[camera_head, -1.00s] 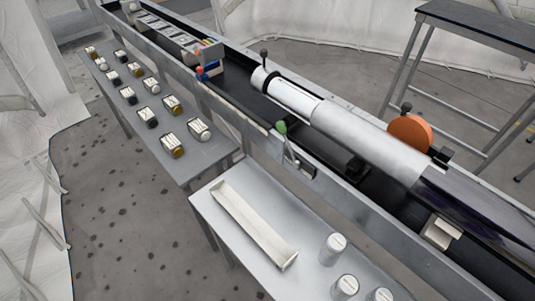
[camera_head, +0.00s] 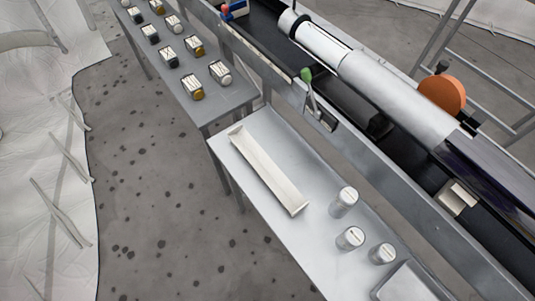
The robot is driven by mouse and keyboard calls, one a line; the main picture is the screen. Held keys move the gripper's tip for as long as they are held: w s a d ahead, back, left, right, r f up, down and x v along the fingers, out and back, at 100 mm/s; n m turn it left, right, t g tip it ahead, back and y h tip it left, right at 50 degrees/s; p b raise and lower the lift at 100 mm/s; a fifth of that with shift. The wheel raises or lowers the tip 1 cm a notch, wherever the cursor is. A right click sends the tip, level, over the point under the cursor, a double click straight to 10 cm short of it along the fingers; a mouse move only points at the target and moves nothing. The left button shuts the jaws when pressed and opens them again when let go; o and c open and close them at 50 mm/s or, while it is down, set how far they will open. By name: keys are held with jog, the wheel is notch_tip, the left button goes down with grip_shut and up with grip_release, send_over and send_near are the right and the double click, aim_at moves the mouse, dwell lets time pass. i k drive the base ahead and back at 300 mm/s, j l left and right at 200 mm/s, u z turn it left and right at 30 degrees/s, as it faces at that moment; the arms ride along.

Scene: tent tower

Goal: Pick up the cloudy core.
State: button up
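Three short pale cylinders with whitish tops stand upright on the grey metal table (camera_head: 300,235). One cylinder (camera_head: 343,203) is nearest the long tray, a second cylinder (camera_head: 350,239) stands in front of it, and a third cylinder (camera_head: 382,255) is to the right. They look like short cores or jars, and I cannot tell which, or whether one is cloudy. A long shallow white trough (camera_head: 268,172) lies on the same table and looks empty. My gripper is not in view.
A silver square tray or plate (camera_head: 402,284) lies at the table's lower right. A second table (camera_head: 221,102) holds several small labelled blocks. A long bench with a big metal tube (camera_head: 395,95), a green-knobbed lever (camera_head: 306,75) and an orange disc (camera_head: 442,95) runs behind. Speckled floor is clear at left.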

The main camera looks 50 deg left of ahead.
aim_at(332, 52)
jog(key=i+j+z, duration=0.1)
jog(key=j, duration=1.15)
jog(key=i+z, duration=0.05)
